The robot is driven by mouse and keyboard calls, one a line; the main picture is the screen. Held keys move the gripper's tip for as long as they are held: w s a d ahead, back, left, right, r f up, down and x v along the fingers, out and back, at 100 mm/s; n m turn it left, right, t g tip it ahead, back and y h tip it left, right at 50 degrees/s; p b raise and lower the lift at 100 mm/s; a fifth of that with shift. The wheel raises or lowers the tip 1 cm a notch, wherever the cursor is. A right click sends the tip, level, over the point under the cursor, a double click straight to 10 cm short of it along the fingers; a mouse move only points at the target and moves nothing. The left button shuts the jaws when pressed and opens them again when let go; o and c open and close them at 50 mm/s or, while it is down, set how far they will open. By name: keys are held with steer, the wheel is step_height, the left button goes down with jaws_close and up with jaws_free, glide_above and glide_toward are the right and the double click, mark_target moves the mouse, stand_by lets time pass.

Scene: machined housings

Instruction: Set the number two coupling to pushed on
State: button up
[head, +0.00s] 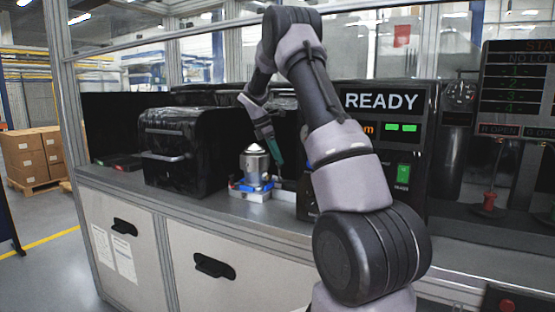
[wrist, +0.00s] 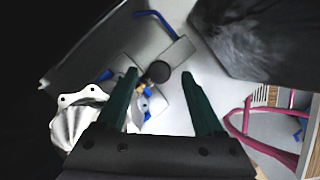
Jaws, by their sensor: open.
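My gripper (wrist: 160,74) is open, with its two dark green fingers apart and nothing held. In the head view my gripper (head: 276,154) is just right of a silver domed housing (head: 255,166), which stands on a white and blue fixture (head: 250,189). In the wrist view the ribbed housing (wrist: 80,120) is at lower left. A dark round-ended part (wrist: 158,72) shows between the fingertips, with brass and blue pieces below it; whether the fingers touch it I cannot tell. No coupling number is readable, and I cannot tell which part is the number two coupling.
A black machine (head: 180,152) stands left of the fixture. A black panel (head: 380,125) reading READY stands to the right, partly behind my arm. In the wrist view, a magenta cable (wrist: 240,124) loops at right and a bent blue rod (wrist: 160,18) lies at top.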

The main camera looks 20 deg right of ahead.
steer(key=v, duration=0.9)
steer(key=shift+r, duration=0.3)
